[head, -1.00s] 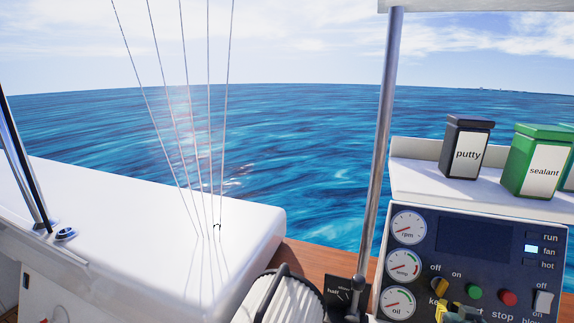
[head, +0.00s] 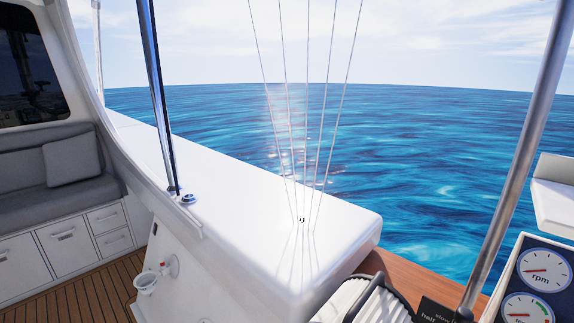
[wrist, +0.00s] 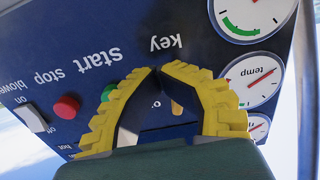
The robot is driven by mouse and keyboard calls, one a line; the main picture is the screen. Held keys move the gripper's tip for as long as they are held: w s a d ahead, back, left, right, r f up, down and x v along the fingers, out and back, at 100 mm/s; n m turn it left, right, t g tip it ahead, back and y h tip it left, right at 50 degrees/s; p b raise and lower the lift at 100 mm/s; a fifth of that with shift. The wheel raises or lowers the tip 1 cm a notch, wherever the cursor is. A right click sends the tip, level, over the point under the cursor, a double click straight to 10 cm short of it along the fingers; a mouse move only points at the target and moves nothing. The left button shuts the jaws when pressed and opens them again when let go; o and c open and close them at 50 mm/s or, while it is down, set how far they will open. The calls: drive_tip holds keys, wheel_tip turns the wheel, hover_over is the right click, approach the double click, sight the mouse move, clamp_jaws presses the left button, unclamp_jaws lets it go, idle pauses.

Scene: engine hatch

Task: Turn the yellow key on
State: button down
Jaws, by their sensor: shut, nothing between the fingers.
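In the wrist view, upside down, the dark blue panel (wrist: 70,45) fills most of the picture. My gripper (wrist: 159,70) has two yellow, ridged fingers whose tips meet just below the "key" label, shut and empty. A small yellow-orange piece, apparently the key (wrist: 176,106), shows in the gap framed by the fingers. The right finger partly hides it and its off/on marks. I cannot tell which mark it points to, or whether a finger touches it. In the head view neither the key nor my gripper shows.
Beside my fingers are a green start button (wrist: 108,91), a red stop button (wrist: 67,107) and a white blower switch (wrist: 32,117). The temp gauge (wrist: 252,80) is close on the other side. In the head view, the panel's rpm gauge (head: 544,270) shows at the right edge.

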drive_tip(key=shift+w+r, duration=0.15)
drive_tip(key=shift+r, duration=0.05)
idle(0.3)
drive_tip(key=shift+w+a+r+p, duration=0.1)
drive_tip(key=shift+a+p, duration=0.05)
drive_tip(key=shift+p, duration=0.2)
drive_tip(key=shift+w+a+p, duration=0.3)
drive_tip(key=shift+w+p, duration=0.05)
drive_tip(key=shift+p, duration=0.15)
drive_tip(key=shift+w+a, duration=0.15)
drive_tip(key=shift+a+f, duration=0.1)
drive_tip(key=shift+f, duration=0.25)
drive_tip(key=p+v, duration=0.6)
drive_tip(key=p, duration=0.3)
